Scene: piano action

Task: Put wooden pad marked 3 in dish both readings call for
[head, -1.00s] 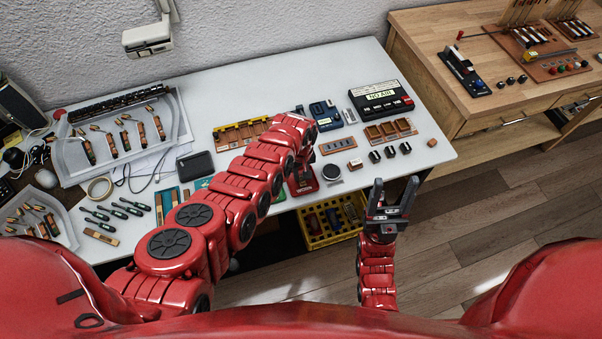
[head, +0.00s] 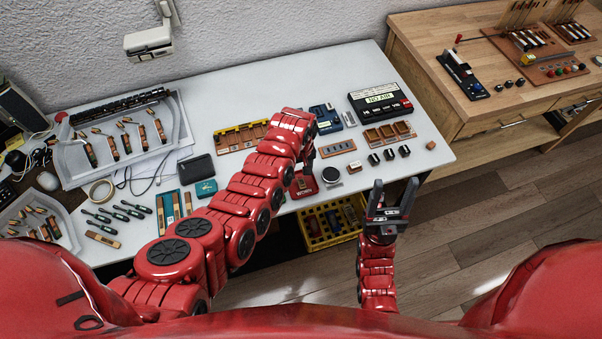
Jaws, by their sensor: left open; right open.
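My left gripper (head: 307,160) is at the end of the red arm over the middle of the table, largely hidden behind its own wrist; I see nothing held in it. A red dish with a label that seems to read WORN (head: 303,191) lies just below it in the picture. A teal dish (head: 205,188) lies to the left. A black meter (head: 381,99) at the back right reads NO AIR. A small wooden block (head: 431,145) lies at the right; I cannot read a 3 on it or on any other piece. My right gripper (head: 390,207) is open and empty off the table's front edge.
A blue device (head: 325,119), a wooden compartment tray (head: 389,133), a slotted plate (head: 338,148) and a round grey-topped item (head: 331,175) crowd the table's right part. A yellow crate (head: 333,241) stands below the front edge. The far right table corner is clear.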

